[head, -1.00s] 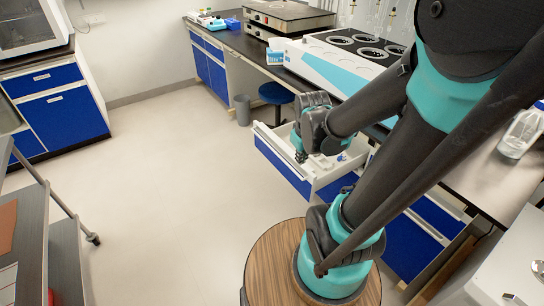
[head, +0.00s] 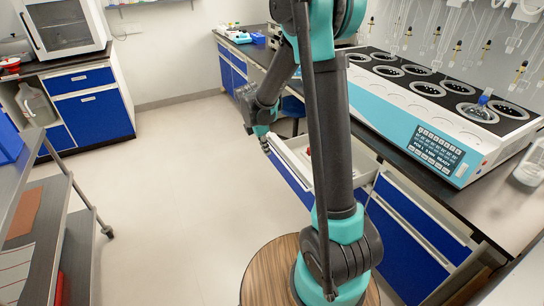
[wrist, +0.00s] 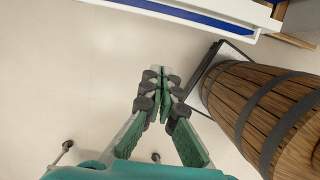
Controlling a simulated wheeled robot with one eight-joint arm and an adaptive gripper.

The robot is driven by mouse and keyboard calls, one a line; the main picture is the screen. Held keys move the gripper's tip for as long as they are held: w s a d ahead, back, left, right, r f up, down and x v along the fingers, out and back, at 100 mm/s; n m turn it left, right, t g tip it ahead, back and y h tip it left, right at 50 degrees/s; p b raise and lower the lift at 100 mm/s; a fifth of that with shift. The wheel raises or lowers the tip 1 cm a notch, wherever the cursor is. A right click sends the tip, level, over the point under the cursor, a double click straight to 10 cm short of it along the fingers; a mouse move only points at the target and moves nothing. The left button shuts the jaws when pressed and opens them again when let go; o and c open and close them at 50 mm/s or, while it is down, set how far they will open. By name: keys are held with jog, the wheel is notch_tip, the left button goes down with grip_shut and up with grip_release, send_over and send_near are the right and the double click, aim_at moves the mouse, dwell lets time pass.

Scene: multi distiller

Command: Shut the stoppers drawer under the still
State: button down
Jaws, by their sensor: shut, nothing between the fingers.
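The drawer (head: 289,171) under the still stands pulled out, with a blue front and white walls. Much of it is hidden behind my arm in the head view. In the wrist view, its white edge and blue front (wrist: 205,12) cross the top. The still (head: 402,112) is a long white and turquoise unit on the bench above, with round heating wells and a lit panel. My gripper (head: 266,148) is at the drawer's outer left side, pointing down. In the wrist view my gripper (wrist: 160,72) is shut and empty, with floor beyond the tips; it appears apart from the drawer.
Other blue drawers (head: 422,232) under the bench are shut. The floor between is clear.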

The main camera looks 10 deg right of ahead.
jog(key=w+d+f, duration=0.2)
jog(key=d+f, duration=0.4)
jog(key=f, duration=0.2)
jog(key=shift+f, duration=0.4)
jog(key=w+d, duration=0.3)
jog(key=d, duration=0.7)
jog(key=w+d, duration=0.4)
jog(key=d, duration=0.7)
jog(key=w+d, duration=0.3)
jog(key=d, duration=0.8)
jog(key=shift+w+d, duration=0.2)
jog(key=shift+d, duration=0.1)
